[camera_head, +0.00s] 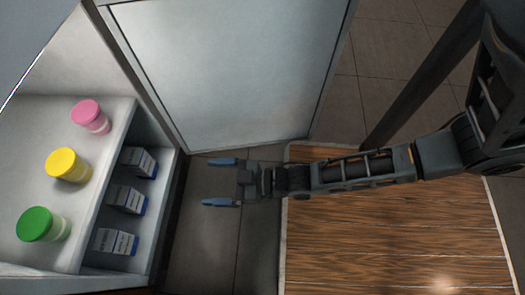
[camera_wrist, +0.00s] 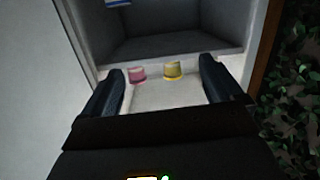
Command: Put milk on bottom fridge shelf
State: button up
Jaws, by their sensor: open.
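My gripper (camera_head: 221,182) is open and empty, in front of the open fridge with its fingers pointing left toward it. It also shows in the wrist view (camera_wrist: 163,70). Three white boxes with blue edges stand in the fridge compartment below the upper shelf: a far one (camera_head: 139,162), a middle one (camera_head: 127,199) and a near one (camera_head: 115,242). I cannot read their labels, and no thing is clearly marked as milk. Part of a blue-and-white box (camera_wrist: 118,3) shows at the top of the wrist view. The bottom fridge shelf is not clearly seen.
The upper fridge shelf (camera_head: 55,121) holds a pink-lidded jar (camera_head: 88,114), a yellow-lidded jar (camera_head: 67,164) and a green-lidded jar (camera_head: 41,224). The open fridge door (camera_head: 230,70) stands beyond my gripper. A wooden surface (camera_head: 400,240) lies below my arm. Green leaves (camera_wrist: 292,80) show at right in the wrist view.

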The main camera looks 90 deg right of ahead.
jog(key=s+a+r, duration=0.1)
jog(key=s+r, duration=0.3)
jog(key=r, duration=0.3)
jog(key=s+a+r+g, duration=0.1)
jog(key=s+r, duration=0.3)
jog(key=r, duration=0.4)
jog(key=s+a+r+m, duration=0.1)
jog(key=s+r, duration=0.4)
jog(key=r, duration=0.3)
jog(key=shift+a+r+g+h, duration=0.2)
jog(key=shift+g+h, duration=0.1)
jog(key=shift+g, duration=0.1)
jog(key=shift+c, duration=0.3)
